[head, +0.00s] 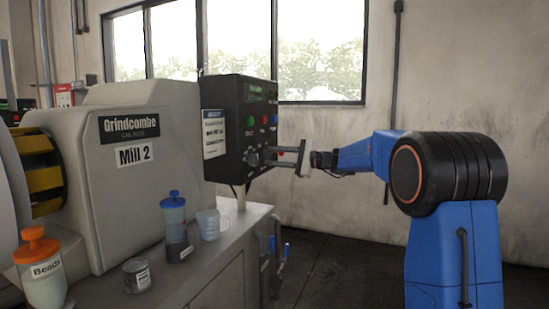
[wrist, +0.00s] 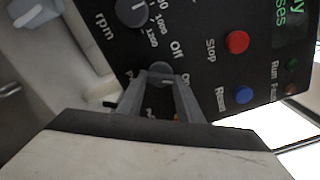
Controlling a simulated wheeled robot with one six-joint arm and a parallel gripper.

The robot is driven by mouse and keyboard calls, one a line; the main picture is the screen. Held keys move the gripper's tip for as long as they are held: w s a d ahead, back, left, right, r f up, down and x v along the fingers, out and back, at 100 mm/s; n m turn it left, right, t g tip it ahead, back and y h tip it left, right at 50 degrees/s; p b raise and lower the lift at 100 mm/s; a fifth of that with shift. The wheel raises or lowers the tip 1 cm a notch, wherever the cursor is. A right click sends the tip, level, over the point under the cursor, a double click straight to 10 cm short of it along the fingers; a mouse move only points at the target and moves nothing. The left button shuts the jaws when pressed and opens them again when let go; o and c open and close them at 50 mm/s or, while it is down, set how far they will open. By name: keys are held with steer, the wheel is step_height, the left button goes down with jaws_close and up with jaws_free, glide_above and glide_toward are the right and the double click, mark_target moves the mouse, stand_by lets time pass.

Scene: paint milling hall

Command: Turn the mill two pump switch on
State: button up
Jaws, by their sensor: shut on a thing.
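The Mill 2 control box (head: 233,112) is black and stands beside the mill body marked Mill 2 (head: 158,180). In the wrist view, a dark grey rotary switch (wrist: 160,69) sits on its panel by the words Off and On. The label on its other side is partly covered. My gripper (wrist: 161,80) is shut on this switch, with one finger on each side. Which way the switch points is hard to tell. In the head view, my gripper (head: 279,156) reaches the box's front from the right, and the fingers largely hide the switch.
An rpm knob (wrist: 134,10) is close beside the switch. A red Stop button (wrist: 237,42) and a blue Reset button (wrist: 243,95) are on the same panel. A bead jar (head: 43,275), a blue-lidded bottle (head: 174,218) and a jug (head: 210,224) stand on the bench.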

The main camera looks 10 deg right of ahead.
steer(key=shift+f, duration=0.1)
stand_by(0.3)
steer(key=o, duration=1.1)
steer(key=shift+d, duration=0.1)
steer(key=v, duration=1.7)
steer(key=shift+s+d, duration=0.15)
